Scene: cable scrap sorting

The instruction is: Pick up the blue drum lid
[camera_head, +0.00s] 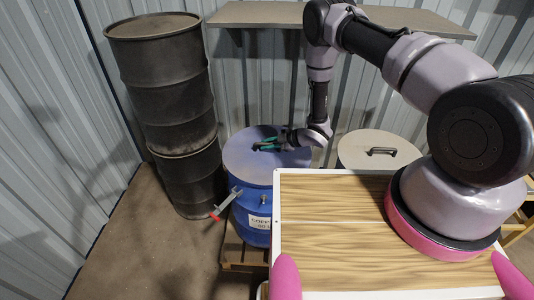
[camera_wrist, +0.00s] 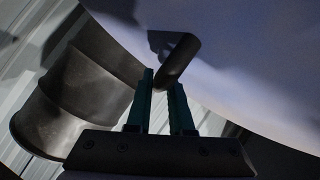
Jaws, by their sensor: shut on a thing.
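The blue drum lid (camera_head: 240,152) is a round bluish disc over the top of the blue drum (camera_head: 250,218), which has a white label. I cannot tell whether the lid rests on the rim or is slightly raised. My gripper (camera_head: 264,146) reaches in from the right, low over the lid, shut on the lid's dark handle. In the wrist view the lid (camera_wrist: 255,65) fills the upper right, and its handle (camera_wrist: 178,60) is at the tips of my gripper's fingers (camera_wrist: 164,92). The exact contact is partly hidden in shadow.
Two dark stacked drums (camera_head: 165,85) stand close on the left. A lever with a red end (camera_head: 228,204) sticks out from the blue drum's side. A beige lid with a dark handle (camera_head: 362,150) is at the right. A shelf (camera_head: 265,14) crosses the wall behind.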

